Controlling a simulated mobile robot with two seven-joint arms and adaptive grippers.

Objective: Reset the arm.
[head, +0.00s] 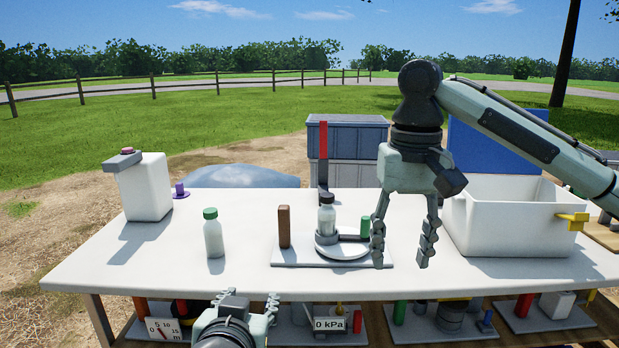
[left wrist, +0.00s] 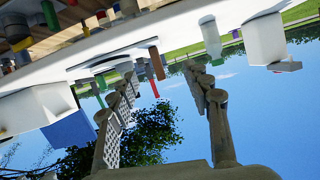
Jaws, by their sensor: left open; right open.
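My right gripper (head: 402,246) hangs open and empty, fingers pointing down, above the white table (head: 130,262). It is in front of the right part of the small station with a round white plate (head: 343,248), between that and the white bin (head: 500,232). My left gripper (head: 246,302) is low at the table's front edge, open and empty, fingers pointing forward. In the left wrist view, which is upside down, its two fingers (left wrist: 161,78) stand apart with nothing between them.
A lower shelf holds gauges, one reading 0 kPa (head: 328,324). The table's left front is clear.

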